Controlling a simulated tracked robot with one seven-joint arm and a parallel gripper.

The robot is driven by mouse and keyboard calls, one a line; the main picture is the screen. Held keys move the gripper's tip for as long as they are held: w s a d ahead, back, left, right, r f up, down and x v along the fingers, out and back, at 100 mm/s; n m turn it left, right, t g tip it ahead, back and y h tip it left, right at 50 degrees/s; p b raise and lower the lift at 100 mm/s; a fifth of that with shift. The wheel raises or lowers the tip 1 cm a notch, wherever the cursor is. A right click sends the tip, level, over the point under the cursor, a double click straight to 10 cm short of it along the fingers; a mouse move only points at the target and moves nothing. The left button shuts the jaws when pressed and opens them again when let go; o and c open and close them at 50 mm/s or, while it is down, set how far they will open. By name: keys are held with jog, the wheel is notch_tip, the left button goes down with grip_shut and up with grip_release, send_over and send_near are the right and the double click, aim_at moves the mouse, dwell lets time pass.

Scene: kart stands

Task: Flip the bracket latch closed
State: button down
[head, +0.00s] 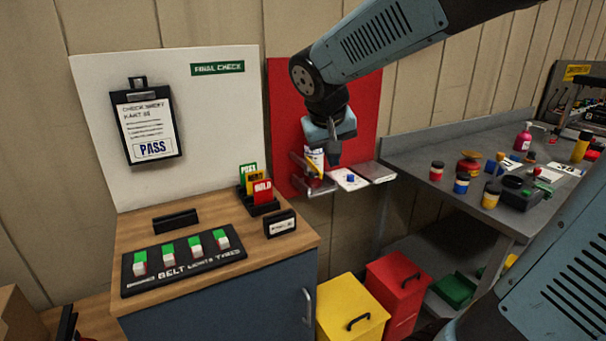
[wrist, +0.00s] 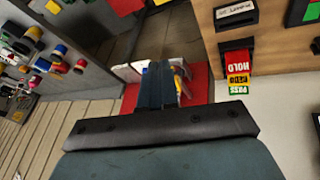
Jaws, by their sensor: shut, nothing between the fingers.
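The bracket (head: 300,163) is a grey metal holder on a red wall panel (head: 284,110) in the head view. A red and white canister (head: 314,157) sits in it. A small yellow strip (head: 316,169) across its front looks like the latch; its exact position is unclear. My gripper (head: 334,160) is shut and empty, pointing down just right of the canister; I cannot tell whether it touches. In the wrist view, the shut fingers (wrist: 157,70) hide part of the bracket. A yellow and grey part of the bracket (wrist: 182,84) shows right of them.
A small shelf (head: 376,172) with a white sheet and blue item adjoins the bracket on the right. A wooden-topped cabinet (head: 290,240) with card holders stands left. A grey workbench (head: 420,160) with several jars stands right. Yellow (head: 350,300) and red bins stand below.

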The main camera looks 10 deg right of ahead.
jog(key=w+a+f+h, duration=0.1)
jog(key=w+a+f, duration=0.1)
jog(key=w+a, duration=0.3)
jog(key=w+a+f+t+h, duration=0.1)
jog(key=w+a+f, duration=0.2)
jog(key=w, duration=0.6)
jog(key=shift+a+f+n, duration=0.3)
jog(key=shift+a+n, duration=0.1)
jog(key=shift+a, duration=0.55)
jog(key=shift+w+f, duration=0.1)
jog(key=w+d+f, duration=0.5)
jog(key=d+f, duration=0.2)
jog(key=d, duration=0.1)
jog(key=shift+f, duration=0.4)
